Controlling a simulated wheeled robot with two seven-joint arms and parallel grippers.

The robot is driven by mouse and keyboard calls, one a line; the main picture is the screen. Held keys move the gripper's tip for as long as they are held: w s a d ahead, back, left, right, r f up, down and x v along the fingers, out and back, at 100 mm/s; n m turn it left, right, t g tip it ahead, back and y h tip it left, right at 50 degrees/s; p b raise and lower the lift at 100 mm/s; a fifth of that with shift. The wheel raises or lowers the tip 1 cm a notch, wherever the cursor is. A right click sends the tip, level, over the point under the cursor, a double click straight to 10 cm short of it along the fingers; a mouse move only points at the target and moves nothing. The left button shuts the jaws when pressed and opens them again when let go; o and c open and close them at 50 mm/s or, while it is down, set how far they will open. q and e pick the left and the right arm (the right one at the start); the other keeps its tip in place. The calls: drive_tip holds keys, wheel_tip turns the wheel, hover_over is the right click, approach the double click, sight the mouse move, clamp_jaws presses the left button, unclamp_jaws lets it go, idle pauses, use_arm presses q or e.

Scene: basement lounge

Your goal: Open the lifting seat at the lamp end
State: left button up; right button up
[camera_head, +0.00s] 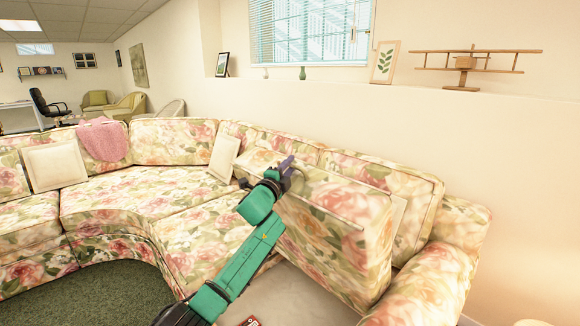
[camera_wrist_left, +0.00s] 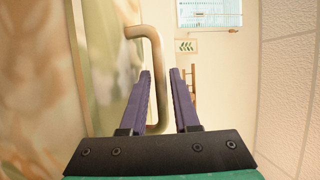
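The lifting seat (camera_head: 335,235) is the floral cushion section at the right end of the sofa. It is raised and tilted up steeply toward the backrest, and a pale compartment (camera_head: 285,298) shows beneath it. My left gripper (camera_head: 287,163), with purple fingers on a green arm, is at the raised seat's upper edge. In the left wrist view, a bent metal handle (camera_wrist_left: 157,60) has its upright bar running between the two fingers (camera_wrist_left: 161,75). The fingers are apart, with a visible gap beside the bar. My right gripper is not in view.
The sofa's right armrest (camera_head: 430,285) stands close beside the raised seat. A small red item (camera_head: 250,322) shows at the bottom edge. A wooden model plane (camera_head: 465,62) and a framed leaf picture (camera_head: 385,62) stand on the wall ledge. Green carpet (camera_head: 95,295) lies in front.

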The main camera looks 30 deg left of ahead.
use_arm(q)
drive_tip(key=shift+w, duration=0.25)
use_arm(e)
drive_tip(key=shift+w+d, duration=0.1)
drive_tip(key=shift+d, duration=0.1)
use_arm(q)
clamp_jaws()
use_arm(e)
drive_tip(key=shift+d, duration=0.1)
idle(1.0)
